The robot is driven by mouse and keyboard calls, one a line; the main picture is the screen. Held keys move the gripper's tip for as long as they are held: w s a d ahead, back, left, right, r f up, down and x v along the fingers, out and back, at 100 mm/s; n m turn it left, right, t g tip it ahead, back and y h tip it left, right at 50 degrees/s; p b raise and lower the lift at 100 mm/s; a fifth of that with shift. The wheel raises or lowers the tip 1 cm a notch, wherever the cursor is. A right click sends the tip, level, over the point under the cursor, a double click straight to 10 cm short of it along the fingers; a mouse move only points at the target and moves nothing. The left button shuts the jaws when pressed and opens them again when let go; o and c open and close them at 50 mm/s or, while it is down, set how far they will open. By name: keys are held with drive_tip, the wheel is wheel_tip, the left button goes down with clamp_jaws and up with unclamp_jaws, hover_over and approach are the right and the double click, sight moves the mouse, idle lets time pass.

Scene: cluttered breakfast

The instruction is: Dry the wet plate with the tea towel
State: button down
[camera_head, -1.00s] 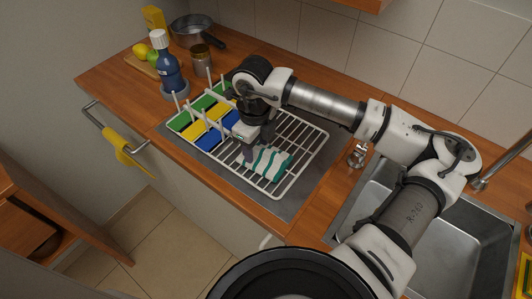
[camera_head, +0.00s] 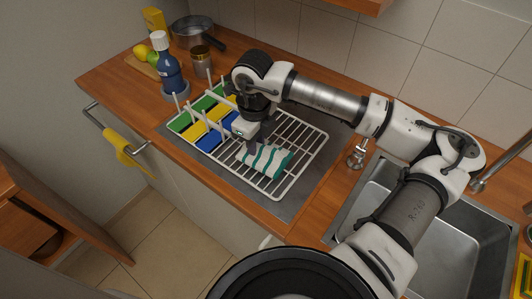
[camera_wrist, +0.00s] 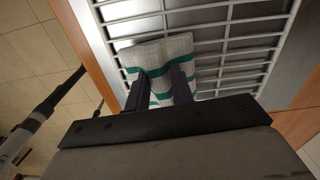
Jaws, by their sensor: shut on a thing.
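A white cloth with green stripes, the tea towel (camera_head: 270,160), lies bunched over the front part of the wire dish rack (camera_head: 312,150). My gripper (camera_head: 252,146) points down and is shut on the towel's rear left part. In the wrist view the fingers (camera_wrist: 163,88) reach onto the towel (camera_wrist: 178,46), which spreads past their tips over the rack wires. No plate can be clearly made out; the towel and my gripper hide part of the rack.
Green, yellow and blue panels (camera_head: 208,142) stand at the rack's left among white prongs. A blue bottle (camera_head: 168,70), jar (camera_head: 200,60) and pot (camera_head: 192,32) are behind left. A yellow cloth (camera_head: 115,142) hangs on a rail. The sink (camera_head: 450,250) is right.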

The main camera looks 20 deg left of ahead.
drive_tip(key=shift+r+p, duration=0.5)
drive_tip(key=shift+r, duration=1.15)
drive_tip(key=shift+f, duration=0.1)
